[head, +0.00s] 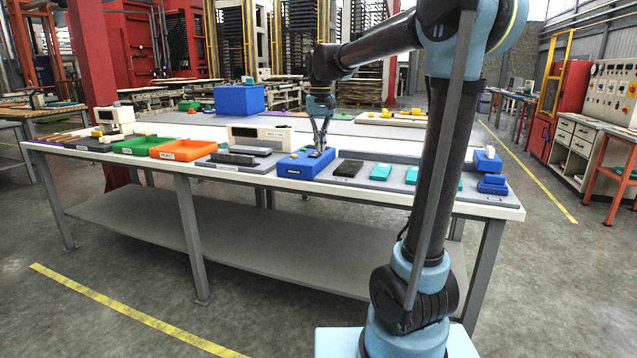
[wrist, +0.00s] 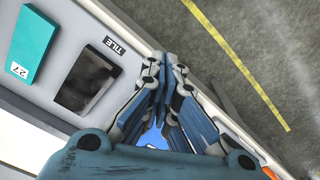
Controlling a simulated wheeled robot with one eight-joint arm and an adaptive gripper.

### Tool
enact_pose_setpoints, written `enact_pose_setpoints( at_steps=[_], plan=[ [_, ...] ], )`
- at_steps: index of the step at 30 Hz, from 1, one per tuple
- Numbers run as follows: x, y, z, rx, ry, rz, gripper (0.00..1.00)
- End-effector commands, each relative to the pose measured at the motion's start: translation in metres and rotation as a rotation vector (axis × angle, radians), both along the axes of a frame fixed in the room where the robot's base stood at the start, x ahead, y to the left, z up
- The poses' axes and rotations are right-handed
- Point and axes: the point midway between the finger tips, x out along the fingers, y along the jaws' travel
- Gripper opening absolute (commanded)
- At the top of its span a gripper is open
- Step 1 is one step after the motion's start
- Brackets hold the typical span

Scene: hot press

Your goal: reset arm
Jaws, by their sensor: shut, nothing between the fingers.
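My gripper (head: 319,148) points down over the blue bin (head: 290,167) near the front edge of the long white table (head: 240,134). Its fingers are shut with nothing between them. In the wrist view my gripper (wrist: 160,75) shows its fingertips together, with a sliver of blue between the finger linkages. My arm rises from the base at right and reaches left across the table.
A dark tile (head: 348,168) and several teal pieces (head: 381,172) lie right of the bin. A green tray (head: 134,146) and orange tray (head: 181,149) stand left. A white device (head: 259,136) is behind. Blue blocks (head: 489,161) sit at the right end.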

Motion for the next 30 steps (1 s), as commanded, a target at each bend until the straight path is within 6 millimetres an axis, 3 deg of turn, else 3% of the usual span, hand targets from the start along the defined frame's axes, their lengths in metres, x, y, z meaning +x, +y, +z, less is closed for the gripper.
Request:
enact_pose_setpoints(
  at_steps=[8,14,23,30],
  plan=[
    [-0.033,-0.035,-0.012,0.005,-0.019,-0.019,0.0],
    [-0.076,-0.071,-0.033,0.012,-0.045,-0.037,0.0],
    [-0.15,-0.121,-0.083,0.017,-0.086,-0.067,0.0],
    [-0.207,-0.152,-0.134,0.017,-0.121,-0.093,0.0]
  ],
)
